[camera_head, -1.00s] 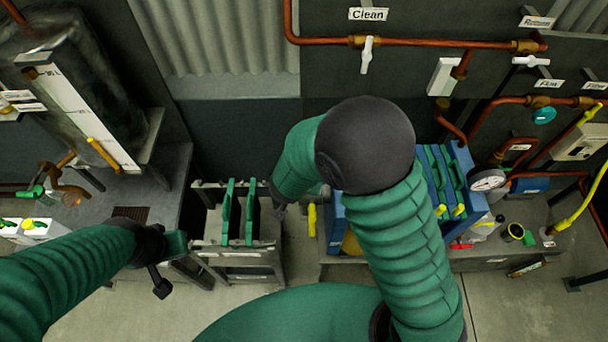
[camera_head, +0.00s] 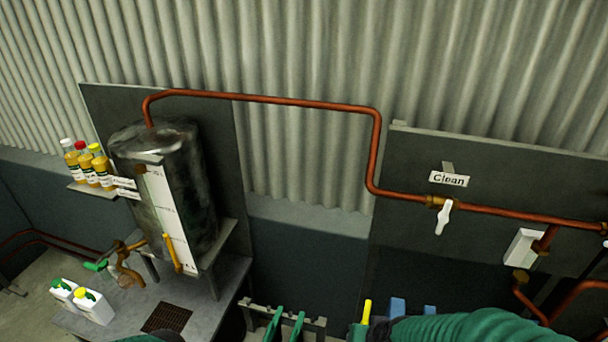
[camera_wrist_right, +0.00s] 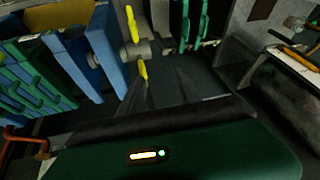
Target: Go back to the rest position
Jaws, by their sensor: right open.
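My right gripper (camera_wrist_right: 168,88) shows in the right wrist view, with its dark fingers apart and nothing seen between them. It hangs in the air near a yellow handle (camera_wrist_right: 131,24) and a blue machine frame with green plates (camera_wrist_right: 40,80). In the head view, part of my green right arm shows at the bottom right, but its gripper is out of the picture. My left gripper is not in view; only a small green piece of my arm shows at the bottom left.
A steel tank (camera_head: 165,185) with a level scale stands at the left above a grey bench (camera_head: 215,295) with white jugs (camera_head: 93,305). Bottles (camera_head: 85,165) stand on a shelf. A copper pipe (camera_head: 270,100) runs to a white valve handle (camera_head: 444,217) under a Clean sign (camera_head: 449,179). A rack with green plates (camera_head: 285,322) is below.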

